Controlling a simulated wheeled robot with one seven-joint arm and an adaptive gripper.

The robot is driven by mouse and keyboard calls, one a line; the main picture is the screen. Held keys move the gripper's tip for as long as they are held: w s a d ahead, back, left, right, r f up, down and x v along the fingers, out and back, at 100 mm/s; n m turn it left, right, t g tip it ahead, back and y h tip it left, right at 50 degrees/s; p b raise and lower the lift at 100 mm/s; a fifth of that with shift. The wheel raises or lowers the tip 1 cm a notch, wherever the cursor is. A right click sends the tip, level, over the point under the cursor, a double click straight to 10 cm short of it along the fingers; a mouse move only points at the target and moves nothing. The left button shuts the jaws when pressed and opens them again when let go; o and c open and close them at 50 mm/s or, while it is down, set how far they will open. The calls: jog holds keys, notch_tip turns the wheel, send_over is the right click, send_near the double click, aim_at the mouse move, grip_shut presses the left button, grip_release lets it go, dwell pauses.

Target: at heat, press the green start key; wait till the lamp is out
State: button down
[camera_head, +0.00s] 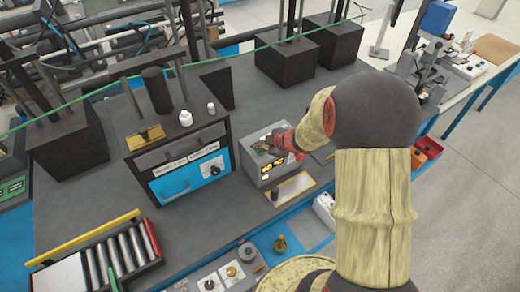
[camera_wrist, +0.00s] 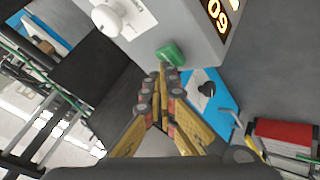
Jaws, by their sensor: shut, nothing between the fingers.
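A grey box (camera_head: 250,165) stands right of the blue-fronted cabinet, with lit amber digits (camera_head: 272,163) on its front. In the wrist view the amber digits (camera_wrist: 217,12) read 09 at the visible end, cut by the frame edge. The green key (camera_wrist: 171,53) sticks out of the same grey box. My gripper (camera_wrist: 164,70) is shut and empty, its tips just below the green key in the picture; I cannot tell whether they touch it. In the head view my gripper (camera_head: 264,148) is over the box and hides the key. I cannot make out a lit lamp.
The cabinet (camera_head: 180,165) stands to the left with small white pieces (camera_head: 186,118) on top. A shallow tray (camera_head: 293,187) lies before the grey box. Black blocks (camera_head: 285,62) stand behind. A roller rack (camera_head: 120,258) is at front left. Red bins (camera_head: 427,150) are at right.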

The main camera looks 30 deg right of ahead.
aim_at(259, 152)
jog(key=shift+r+p, duration=0.4)
jog(key=shift+r, duration=0.15)
notch_tip(259, 152, up, 5)
jog(key=p, duration=0.5)
dwell(0.7)
